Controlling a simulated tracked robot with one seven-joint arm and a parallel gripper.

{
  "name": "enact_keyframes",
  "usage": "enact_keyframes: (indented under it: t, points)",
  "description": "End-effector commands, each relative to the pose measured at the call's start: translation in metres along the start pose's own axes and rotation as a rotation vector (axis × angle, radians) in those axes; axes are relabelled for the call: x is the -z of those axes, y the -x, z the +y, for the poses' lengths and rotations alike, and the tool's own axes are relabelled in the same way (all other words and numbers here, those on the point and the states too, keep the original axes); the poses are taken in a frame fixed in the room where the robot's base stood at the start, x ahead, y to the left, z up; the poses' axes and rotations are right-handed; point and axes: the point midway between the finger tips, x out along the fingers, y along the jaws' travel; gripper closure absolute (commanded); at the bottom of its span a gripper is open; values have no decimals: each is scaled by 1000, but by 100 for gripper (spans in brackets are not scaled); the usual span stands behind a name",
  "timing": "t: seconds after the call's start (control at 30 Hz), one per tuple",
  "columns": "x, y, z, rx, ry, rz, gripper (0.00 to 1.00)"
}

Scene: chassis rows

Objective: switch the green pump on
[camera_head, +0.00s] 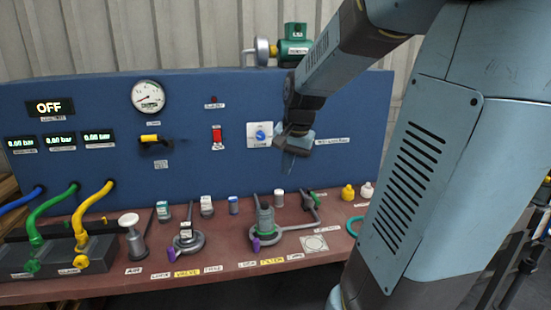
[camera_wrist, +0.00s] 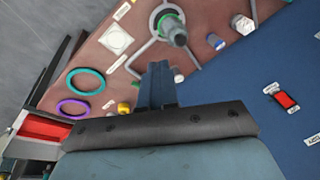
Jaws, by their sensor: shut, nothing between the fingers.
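A green pump (camera_head: 293,47) with a grey round end sits on top of the blue panel (camera_head: 60,90), partly behind my arm. A red rocker switch (camera_head: 217,136) is on the panel; it also shows in the wrist view (camera_wrist: 285,100). A blue knob (camera_head: 260,135) on a white plate is to its right. The small labels are too blurred to tell which control belongs to the pump. My gripper (camera_head: 289,160) is shut and empty in front of the panel, just right of the knob plate. Its fingers also show in the wrist view (camera_wrist: 158,72).
A display (camera_head: 50,107) reads OFF above several pressure readouts. A gauge (camera_head: 149,96) and a yellow-handled valve (camera_head: 152,139) are on the panel. The red-brown bench (camera_head: 215,258) below holds a green-topped filter housing (camera_head: 265,220), fittings, rings and hoses on the left.

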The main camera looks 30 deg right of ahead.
Motion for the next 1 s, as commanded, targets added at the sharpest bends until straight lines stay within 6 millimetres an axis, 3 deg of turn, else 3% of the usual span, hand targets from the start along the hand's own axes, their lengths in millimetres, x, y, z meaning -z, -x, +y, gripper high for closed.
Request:
enact_keyframes:
  t: [0.3,0.6,0.8,1.0]
  points:
    - [-89,53,-6,76,375,81,100]
    - [-159,77,2,66,677,181,100]
    - [-178,81,6,49,765,214,100]
    - [-181,81,7,46,779,217,100]
